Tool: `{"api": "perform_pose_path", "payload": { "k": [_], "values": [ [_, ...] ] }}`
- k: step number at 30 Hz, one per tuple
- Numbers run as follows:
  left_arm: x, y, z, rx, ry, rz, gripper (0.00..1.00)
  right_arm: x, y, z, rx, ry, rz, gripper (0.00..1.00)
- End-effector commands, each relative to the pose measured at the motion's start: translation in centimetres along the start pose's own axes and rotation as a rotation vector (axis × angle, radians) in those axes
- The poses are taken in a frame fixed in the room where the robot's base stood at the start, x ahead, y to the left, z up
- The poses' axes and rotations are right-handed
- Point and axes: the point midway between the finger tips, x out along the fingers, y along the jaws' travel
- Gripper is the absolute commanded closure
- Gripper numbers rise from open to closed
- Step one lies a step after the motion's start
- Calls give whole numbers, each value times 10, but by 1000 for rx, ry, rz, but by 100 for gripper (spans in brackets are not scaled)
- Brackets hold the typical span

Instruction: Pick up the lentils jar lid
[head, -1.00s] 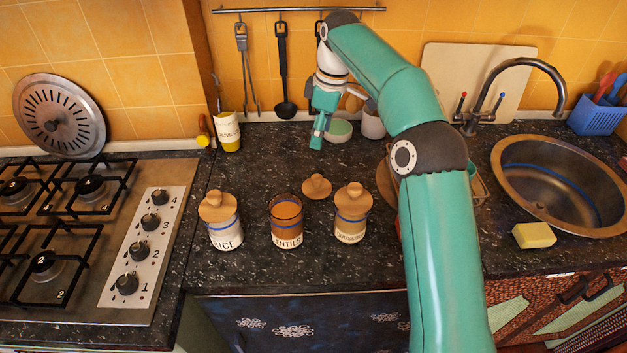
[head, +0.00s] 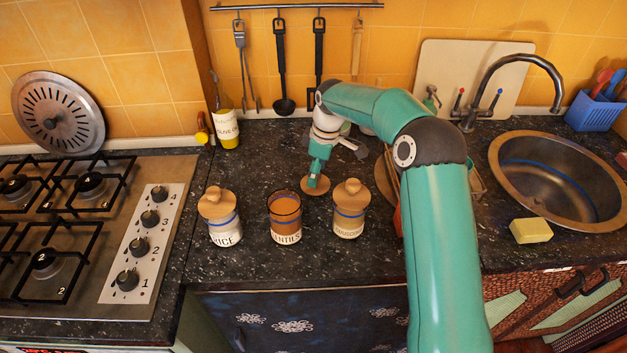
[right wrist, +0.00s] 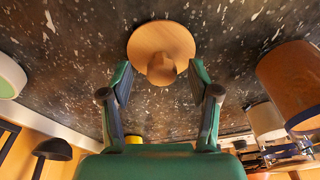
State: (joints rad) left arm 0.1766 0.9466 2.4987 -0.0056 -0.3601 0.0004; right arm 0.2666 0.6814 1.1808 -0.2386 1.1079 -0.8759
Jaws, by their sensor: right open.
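The lentils jar lid (head: 321,187), a round wooden disc with a knob, lies on the dark counter just behind the gap between the lentils jar and the couscous jar. The lentils jar (head: 285,217) stands without a lid, its brown contents showing. My right gripper (head: 315,182) is over the lid and hides part of it. In the right wrist view the lid (right wrist: 160,48) sits ahead of the open fingers (right wrist: 160,80), with its knob roughly centred between them and nothing held. My left gripper is not in view.
The rice jar (head: 219,217) and couscous jar (head: 350,209) stand lidded on either side of the lentils jar. A dish rack (head: 474,180) and sink (head: 560,185) are to the right, with a yellow sponge (head: 531,230). The counter left of the lid is clear.

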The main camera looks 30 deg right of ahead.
Motion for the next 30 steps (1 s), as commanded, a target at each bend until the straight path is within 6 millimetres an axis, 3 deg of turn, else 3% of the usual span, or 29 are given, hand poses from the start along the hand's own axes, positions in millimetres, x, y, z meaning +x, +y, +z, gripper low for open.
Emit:
{"api": "perform_pose_path", "payload": {
  "k": [4,12,21,24,30],
  "values": [
    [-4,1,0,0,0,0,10,15,0,0,0,0,0,39],
    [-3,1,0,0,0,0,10,18,0,0,0,0,1,41],
    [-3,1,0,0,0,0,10,18,0,0,0,0,1,91],
    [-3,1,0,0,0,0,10,18,0,0,0,1,1,98],
    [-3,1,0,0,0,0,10,17,0,0,-1,1,1,98]
  ]
}}
